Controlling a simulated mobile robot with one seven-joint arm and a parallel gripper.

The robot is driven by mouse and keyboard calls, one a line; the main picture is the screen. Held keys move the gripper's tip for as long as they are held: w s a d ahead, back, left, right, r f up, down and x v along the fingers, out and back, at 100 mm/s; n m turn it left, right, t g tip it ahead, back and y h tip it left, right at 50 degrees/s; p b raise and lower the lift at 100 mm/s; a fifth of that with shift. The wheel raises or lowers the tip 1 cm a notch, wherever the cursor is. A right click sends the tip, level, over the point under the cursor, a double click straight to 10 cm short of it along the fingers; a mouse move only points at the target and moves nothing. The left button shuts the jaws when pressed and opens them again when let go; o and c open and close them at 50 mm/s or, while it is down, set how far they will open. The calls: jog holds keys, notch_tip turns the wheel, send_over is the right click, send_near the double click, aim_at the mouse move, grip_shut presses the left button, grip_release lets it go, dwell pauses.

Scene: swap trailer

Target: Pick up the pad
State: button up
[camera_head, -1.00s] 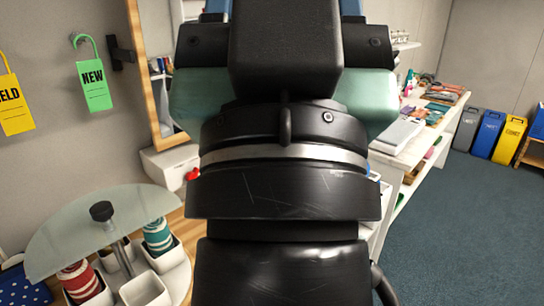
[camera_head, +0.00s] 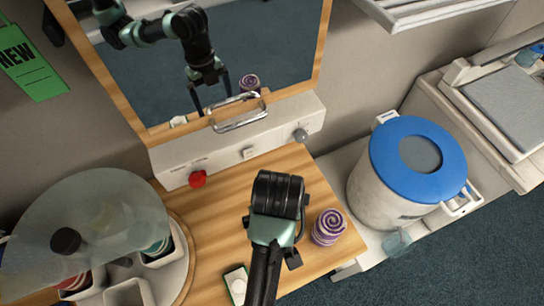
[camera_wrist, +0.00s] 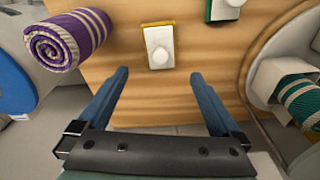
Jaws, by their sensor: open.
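No thing is clearly marked as the pad. One white block also shows at the bottom of the head view (camera_head: 236,284). My gripper (camera_wrist: 158,73) is open and empty, its fingers spread below the centre block in the picture, apart from it. In the head view my arm hides the fingers. A grey flat panel (camera_head: 510,98) lies on a white unit at right.
A purple-and-white roll (camera_head: 329,227) stands on the wooden top (camera_head: 215,225), right of my arm. A mirror (camera_head: 270,45) and white control box (camera_head: 245,140) are behind. A round rack (camera_head: 180,285) with glass top is left; a blue-lidded bucket (camera_head: 455,160) is right.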

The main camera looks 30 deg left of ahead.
jog(key=f, duration=0.6)
jog(key=shift+a+f, duration=0.25)
jog(key=shift+f, duration=0.1)
jog(key=shift+w+a+f+p, duration=0.1)
jog(key=shift+w+f+p, duration=0.1)
jog(key=shift+f, duration=0.75)
jog(key=shift+w+a+f+p, duration=0.1)
jog(key=shift+w+f+p, duration=0.05)
jog(key=shift+f, duration=0.75)
jog(key=shift+w+a+f+p, duration=0.1)
jog(key=shift+w+f+p, duration=0.1)
jog(key=shift+f, duration=0.75)
jog(key=c, duration=1.1)
jog(key=shift+r, duration=0.15)
notch_tip(320, 180, up, 10)
jog(key=shift+f+b, duration=0.1)
jog(key=shift+b, duration=0.25)
